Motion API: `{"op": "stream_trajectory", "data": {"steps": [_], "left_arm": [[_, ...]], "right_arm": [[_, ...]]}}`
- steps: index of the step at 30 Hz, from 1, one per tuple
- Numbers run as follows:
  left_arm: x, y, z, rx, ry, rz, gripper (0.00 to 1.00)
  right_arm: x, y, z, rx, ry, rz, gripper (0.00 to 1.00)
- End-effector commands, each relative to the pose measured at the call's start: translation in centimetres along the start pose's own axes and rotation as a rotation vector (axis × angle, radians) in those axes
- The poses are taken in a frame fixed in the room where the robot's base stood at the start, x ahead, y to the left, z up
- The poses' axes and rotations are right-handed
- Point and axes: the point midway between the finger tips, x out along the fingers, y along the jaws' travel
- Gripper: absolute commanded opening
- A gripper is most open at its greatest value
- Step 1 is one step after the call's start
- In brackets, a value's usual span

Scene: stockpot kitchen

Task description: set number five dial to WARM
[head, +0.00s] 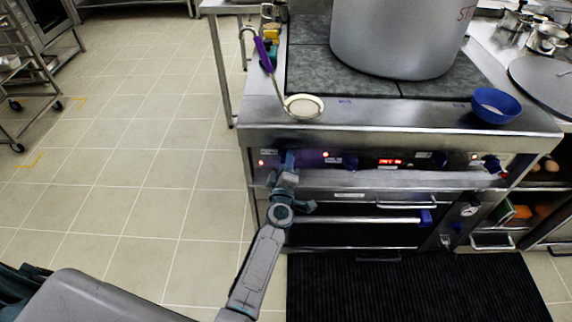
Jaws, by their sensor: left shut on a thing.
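The stove's front control panel (360,160) runs under the steel front ledge and carries several dials, small red lights and a red display (391,162). My left gripper (288,160) is up against the left part of the panel, shut on a dial there. My gripper hides most of that dial, so its number and setting cannot be read. Another dial (350,162) sits to the right of it, and one (491,165) is at the far right end. Labels are too small to read. My right gripper is out of view.
A large grey stockpot (398,35) stands on the dark stove top. An oven handle (355,220) lies below. A black mat (410,290) covers the floor in front; tiled floor at left is clear.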

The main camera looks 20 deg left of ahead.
Motion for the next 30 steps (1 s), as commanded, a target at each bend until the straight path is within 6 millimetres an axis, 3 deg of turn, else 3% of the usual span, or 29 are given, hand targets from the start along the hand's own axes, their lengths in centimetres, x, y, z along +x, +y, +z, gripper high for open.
{"op": "stream_trajectory", "data": {"steps": [15, 30], "left_arm": [[0.0, -0.1, 0.1, -0.355, 0.026, 0.018, 0.14], [0.0, 0.0, 0.1, -0.431, 0.030, 0.022, 0.14]], "right_arm": [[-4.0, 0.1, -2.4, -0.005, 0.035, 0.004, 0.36], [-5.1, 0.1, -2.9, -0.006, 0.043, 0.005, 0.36]]}}
